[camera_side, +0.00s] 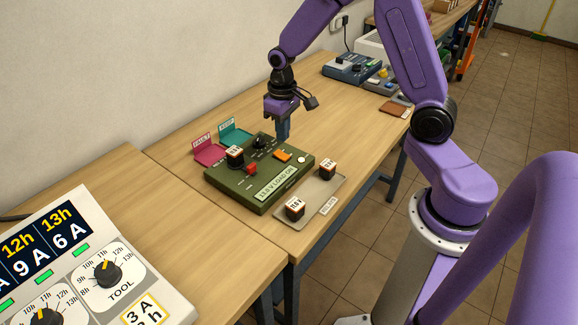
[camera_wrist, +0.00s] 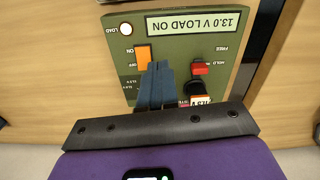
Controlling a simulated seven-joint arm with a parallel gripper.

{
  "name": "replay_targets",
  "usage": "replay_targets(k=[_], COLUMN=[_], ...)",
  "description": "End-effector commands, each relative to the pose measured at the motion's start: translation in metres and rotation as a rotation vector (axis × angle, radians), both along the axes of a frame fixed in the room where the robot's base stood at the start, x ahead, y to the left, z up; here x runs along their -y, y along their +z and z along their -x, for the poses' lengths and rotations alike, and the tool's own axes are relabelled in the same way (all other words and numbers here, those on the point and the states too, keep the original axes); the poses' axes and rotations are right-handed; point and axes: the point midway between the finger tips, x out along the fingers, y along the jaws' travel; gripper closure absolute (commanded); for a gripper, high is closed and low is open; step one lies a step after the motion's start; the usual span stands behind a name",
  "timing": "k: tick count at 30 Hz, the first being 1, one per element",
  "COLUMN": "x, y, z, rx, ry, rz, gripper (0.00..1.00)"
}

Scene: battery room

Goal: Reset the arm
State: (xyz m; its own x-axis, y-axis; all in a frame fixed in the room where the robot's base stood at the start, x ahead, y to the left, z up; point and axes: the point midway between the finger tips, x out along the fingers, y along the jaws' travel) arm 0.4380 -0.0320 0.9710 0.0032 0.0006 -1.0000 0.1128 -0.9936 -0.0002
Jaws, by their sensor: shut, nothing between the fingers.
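My purple arm holds my gripper (camera_side: 283,132) above the back right part of a green battery tester (camera_side: 233,190). The gripper's blue fingers are together and empty, and they also show in the wrist view (camera_wrist: 157,88). The tester's display reads "13.0 V LOAD ON" in the wrist view. It has an orange switch (camera_side: 283,155), a red button (camera_side: 251,168) and a black knob (camera_side: 260,142). A small block battery (camera_side: 235,155) stands at the tester's left side. The fingers hide part of the panel in the wrist view.
Pink (camera_side: 208,152) and teal (camera_side: 234,134) trays stand behind. A large panel with dials (camera_side: 90,265) is at lower left. Other devices (camera_side: 352,67) stand farther back.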

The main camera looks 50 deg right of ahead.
Motion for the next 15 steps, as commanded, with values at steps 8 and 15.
replay_targets(k=[8, 15], x=[-0.069, -0.097], y=[0.049, 0.078], z=[0.075, 0.155], rx=[0.014, 0.019], ry=[0.31, 0.574], rz=[-0.005, -0.009], gripper=[1.0, 1.0])
